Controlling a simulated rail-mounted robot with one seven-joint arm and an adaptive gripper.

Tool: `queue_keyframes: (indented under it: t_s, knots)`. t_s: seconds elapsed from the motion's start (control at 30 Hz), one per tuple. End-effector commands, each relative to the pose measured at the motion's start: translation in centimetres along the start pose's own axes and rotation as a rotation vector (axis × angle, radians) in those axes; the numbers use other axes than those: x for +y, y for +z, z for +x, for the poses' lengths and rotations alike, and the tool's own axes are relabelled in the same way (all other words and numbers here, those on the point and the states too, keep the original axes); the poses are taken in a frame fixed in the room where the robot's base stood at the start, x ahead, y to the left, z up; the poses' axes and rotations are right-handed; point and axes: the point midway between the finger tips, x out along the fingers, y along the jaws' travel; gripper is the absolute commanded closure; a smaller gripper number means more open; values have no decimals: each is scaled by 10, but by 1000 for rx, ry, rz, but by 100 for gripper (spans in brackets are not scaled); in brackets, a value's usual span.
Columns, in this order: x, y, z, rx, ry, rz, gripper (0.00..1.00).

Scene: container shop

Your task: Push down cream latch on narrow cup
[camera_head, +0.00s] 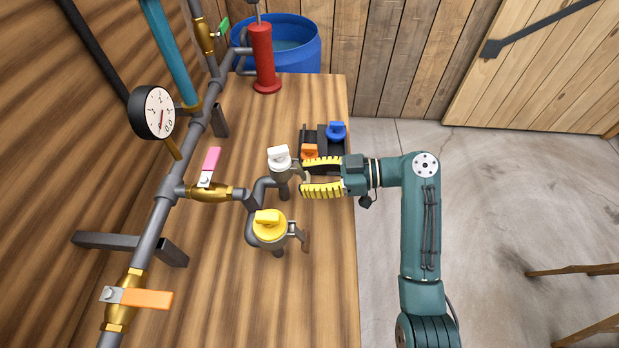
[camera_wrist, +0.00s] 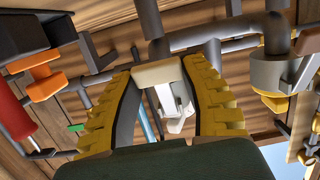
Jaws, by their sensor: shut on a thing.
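The narrow cup (camera_head: 283,171) has a white cap (camera_head: 279,156) and stands on the pipework in the middle of the bench in the head view. My gripper (camera_head: 304,178) reaches it from the right, its yellow ribbed fingers apart with the latch between them. In the wrist view my gripper (camera_wrist: 160,72) is shut on the cream latch (camera_wrist: 157,73), which lies between the fingertips. A white piece (camera_wrist: 177,106) shows just below the latch there. In the head view the fingers hide most of the latch, so its angle cannot be told.
A cup with a yellow cap (camera_head: 268,224) and its own latch stands close in front. Behind my gripper are an orange-handled part (camera_head: 310,151) and a blue-handled part (camera_head: 336,131). Pipes, valves and a gauge (camera_head: 155,112) line the left. The bench's front is clear.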

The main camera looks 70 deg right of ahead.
Motion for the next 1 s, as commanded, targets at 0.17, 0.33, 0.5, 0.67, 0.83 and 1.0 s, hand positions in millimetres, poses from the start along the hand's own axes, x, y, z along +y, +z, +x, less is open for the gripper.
queue_keyframes:
  t_s: [0.17, 0.33, 0.5, 0.67, 0.83, 1.0]
  knots:
    - [0, 1, 1, -2, -1, 4, 40]
    - [0, 1, 0, -3, -1, 3, 26]
    - [0, 0, 0, -3, -1, 2, 26]
    - [1, 0, -15, -3, 4, 2, 26]
    - [1, 0, -56, -3, 6, 2, 26]
    - [1, 1, -96, -3, 4, 3, 26]
